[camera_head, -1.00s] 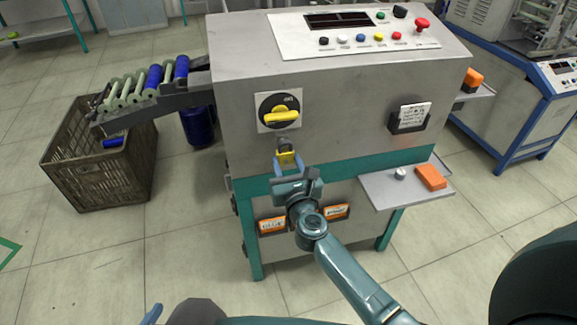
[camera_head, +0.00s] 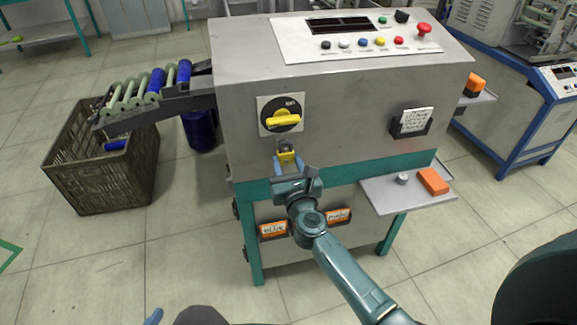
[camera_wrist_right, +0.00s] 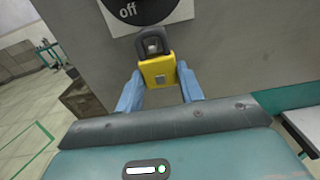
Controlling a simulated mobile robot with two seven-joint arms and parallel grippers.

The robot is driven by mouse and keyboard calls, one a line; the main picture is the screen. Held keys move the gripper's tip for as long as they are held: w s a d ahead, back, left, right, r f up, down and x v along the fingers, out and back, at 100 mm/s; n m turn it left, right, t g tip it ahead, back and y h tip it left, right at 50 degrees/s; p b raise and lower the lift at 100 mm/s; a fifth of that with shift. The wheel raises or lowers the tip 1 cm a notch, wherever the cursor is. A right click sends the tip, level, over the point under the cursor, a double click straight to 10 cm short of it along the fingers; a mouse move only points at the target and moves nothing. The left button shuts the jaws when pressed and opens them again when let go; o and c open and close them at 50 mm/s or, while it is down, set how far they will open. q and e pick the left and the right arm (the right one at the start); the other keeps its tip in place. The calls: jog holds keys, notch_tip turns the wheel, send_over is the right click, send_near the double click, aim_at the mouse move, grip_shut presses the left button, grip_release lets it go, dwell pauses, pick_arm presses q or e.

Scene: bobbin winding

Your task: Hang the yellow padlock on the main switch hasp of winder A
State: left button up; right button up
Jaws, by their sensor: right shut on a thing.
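My right gripper (camera_head: 288,168) is shut on the yellow padlock (camera_head: 287,157), just in front of the upper front panel of the grey winder (camera_head: 345,120). In the right wrist view the padlock (camera_wrist_right: 157,72) sits upright between the blue fingertips (camera_wrist_right: 160,88), its dark shackle on top. A small metallic piece shows within the shackle loop; I cannot tell whether the shackle is through the hasp. The main switch (camera_head: 282,116), with a yellow handle lying about level, is just above. Only a blue fingertip of my left gripper (camera_head: 154,317) shows at the bottom edge.
A shelf with an orange block (camera_head: 433,181) and a small knob sticks out at the right. A card holder (camera_head: 411,122) is on the panel. A chute of bobbins (camera_head: 145,92) leads to a brown crate (camera_head: 100,170) at left. Floor in front is clear.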

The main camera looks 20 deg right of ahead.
jog(key=shift+w, duration=0.3)
jog(key=shift+r, duration=0.1)
jog(key=shift+f+b, duration=0.5)
jog(key=shift+f, duration=0.15)
dwell(0.4)
jog(key=o, duration=1.2)
jog(key=shift+r, duration=0.1)
jog(key=shift+c, duration=0.2)
